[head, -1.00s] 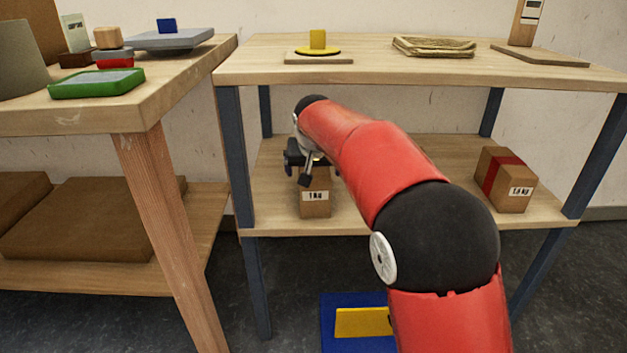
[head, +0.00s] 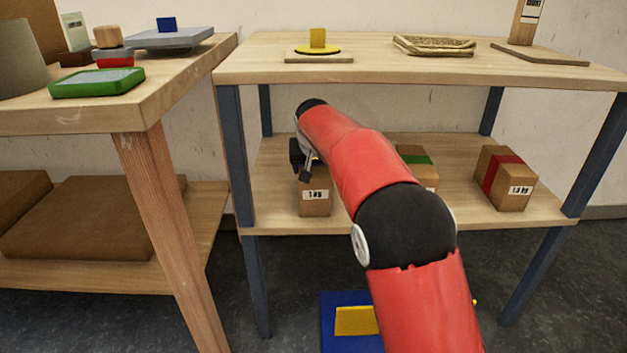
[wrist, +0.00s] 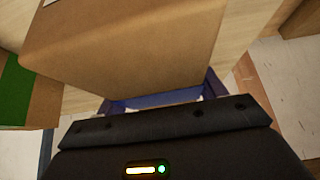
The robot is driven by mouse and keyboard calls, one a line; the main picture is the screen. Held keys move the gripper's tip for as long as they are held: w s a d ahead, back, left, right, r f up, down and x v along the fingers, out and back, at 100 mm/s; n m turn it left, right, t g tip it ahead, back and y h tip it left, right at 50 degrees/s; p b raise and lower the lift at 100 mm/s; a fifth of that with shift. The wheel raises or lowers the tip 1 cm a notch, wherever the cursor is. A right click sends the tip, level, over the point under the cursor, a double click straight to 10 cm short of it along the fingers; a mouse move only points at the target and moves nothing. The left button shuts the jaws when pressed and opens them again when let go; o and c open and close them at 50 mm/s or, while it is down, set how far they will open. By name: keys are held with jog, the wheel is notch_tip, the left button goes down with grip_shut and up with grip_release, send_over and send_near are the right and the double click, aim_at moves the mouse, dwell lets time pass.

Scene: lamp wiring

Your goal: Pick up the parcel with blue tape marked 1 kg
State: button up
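A brown parcel (head: 314,199) with a white label stands on the lower shelf (head: 265,205) under my gripper (head: 304,168). The label is blurred now; it looked like 1 kg in the earlier head view. My gripper hides the parcel's top, and I cannot make out its tape colour in the head view. In the wrist view the parcel (wrist: 130,45) fills the upper middle, close to my gripper (wrist: 160,97). Its blue fingers stand wide apart at the parcel's lower edge. A blue strip shows between them; I cannot tell whether it is tape.
A green-taped parcel (head: 413,160) is partly behind my arm; it also shows in the wrist view (wrist: 25,95). A red-taped parcel (head: 505,180) stands at the right of the shelf. The upper tabletop (head: 390,72) hangs above. Blue-grey legs (head: 232,150) bound the shelf.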

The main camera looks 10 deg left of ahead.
jog(key=c, duration=1.2)
jog(key=shift+r, duration=0.15)
jog(key=shift+r, duration=0.15)
